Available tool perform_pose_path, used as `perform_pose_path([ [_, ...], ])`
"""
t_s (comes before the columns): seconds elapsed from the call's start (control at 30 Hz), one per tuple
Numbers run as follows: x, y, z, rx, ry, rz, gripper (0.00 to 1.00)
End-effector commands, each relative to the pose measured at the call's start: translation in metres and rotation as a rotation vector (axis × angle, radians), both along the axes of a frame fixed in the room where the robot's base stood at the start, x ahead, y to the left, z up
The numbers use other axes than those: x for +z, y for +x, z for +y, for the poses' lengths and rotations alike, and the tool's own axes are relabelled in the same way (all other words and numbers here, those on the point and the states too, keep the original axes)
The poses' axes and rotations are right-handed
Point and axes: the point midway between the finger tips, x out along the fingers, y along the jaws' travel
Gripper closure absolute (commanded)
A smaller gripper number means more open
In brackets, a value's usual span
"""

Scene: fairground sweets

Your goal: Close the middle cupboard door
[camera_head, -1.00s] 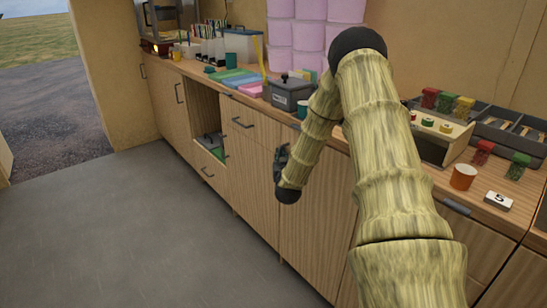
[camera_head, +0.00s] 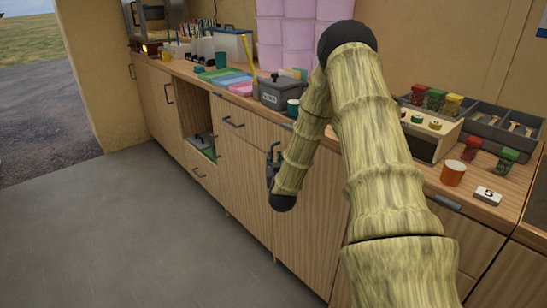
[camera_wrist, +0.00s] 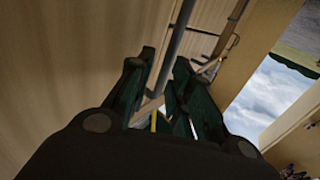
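Wooden cupboard fronts run below the counter in the head view. My gripper (camera_head: 271,166) is at the front of a tall wooden door (camera_head: 312,215), which I take to be the middle one; my arm covers part of it. I cannot tell from here whether it stands slightly ajar. In the wrist view the two dark green fingers of my gripper (camera_wrist: 165,62) are apart. A grey bar handle (camera_wrist: 180,35) runs between or just beyond their tips; I cannot tell if they touch it. The wood panel (camera_wrist: 80,45) fills the left of that view.
An open compartment (camera_head: 197,120) with a drawer (camera_head: 198,172) below is left of my gripper. The counter holds a grey lidded box (camera_head: 281,93), an orange cup (camera_head: 453,172) and jars (camera_head: 472,148). The grey floor (camera_head: 130,230) in front is clear.

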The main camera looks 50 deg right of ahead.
Motion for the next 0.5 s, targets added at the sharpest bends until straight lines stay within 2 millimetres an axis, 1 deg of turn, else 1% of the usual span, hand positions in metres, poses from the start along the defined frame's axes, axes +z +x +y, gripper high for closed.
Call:
perform_pose_path([
  [0.03, 0.0, -0.008, 0.007, 0.001, 0.001, 0.001, 0.81],
  [0.1, 0.0, -0.018, 0.015, 0.001, 0.001, 0.0, 0.81],
  [0.3, 0.0, -0.043, 0.035, 0.0, 0.001, -0.001, 0.81],
  [0.5, 0.001, -0.058, 0.046, -0.001, -0.001, -0.001, 0.81],
])
